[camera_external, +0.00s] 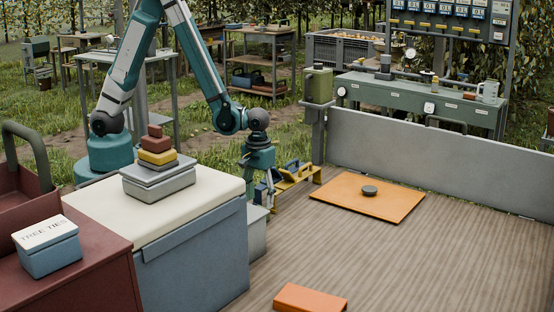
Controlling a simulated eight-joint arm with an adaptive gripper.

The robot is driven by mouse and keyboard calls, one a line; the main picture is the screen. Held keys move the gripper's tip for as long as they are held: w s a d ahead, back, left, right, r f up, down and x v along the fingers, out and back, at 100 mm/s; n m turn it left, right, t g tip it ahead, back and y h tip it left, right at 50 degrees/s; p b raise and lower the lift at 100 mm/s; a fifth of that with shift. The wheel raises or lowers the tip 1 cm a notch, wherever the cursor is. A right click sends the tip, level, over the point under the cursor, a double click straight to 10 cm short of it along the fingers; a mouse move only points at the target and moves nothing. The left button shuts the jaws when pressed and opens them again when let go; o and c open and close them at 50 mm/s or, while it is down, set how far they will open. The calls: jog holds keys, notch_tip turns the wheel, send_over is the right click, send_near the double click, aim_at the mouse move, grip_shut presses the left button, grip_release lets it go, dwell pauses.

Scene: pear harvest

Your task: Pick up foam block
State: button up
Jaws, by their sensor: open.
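No label marks a foam block, so I cannot tell for certain which object it is. One candidate is the plain orange block (310,299) at the front edge of the wooden deck, partly cut off by the picture's bottom. Another is the small red-brown block (155,131) on top of a stack. Below it are a yellow block (158,157) and a grey case (158,180). My gripper (266,196) is open and points down behind the right end of the cooler, left of a yellow tool (298,176). It is far from the orange block. Its fingertips are partly hidden.
The cream-lidded blue cooler (195,262) stands beside my gripper. A grey panel (430,170) borders the back. A "TREE TIES" box (47,246) is at left. The deck's middle is clear.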

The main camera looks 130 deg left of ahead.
jog(key=shift+f, duration=0.2)
jog(key=shift+s+a+f+b, duration=0.1)
jog(key=shift+f+b, duration=0.45)
jog(key=shift+f, duration=0.75)
jog(key=shift+a+f+b, duration=0.1)
jog(key=shift+f+b, duration=0.45)
jog(key=shift+f, duration=0.75)
jog(key=shift+c, duration=0.5)
jog(key=c, duration=0.8)
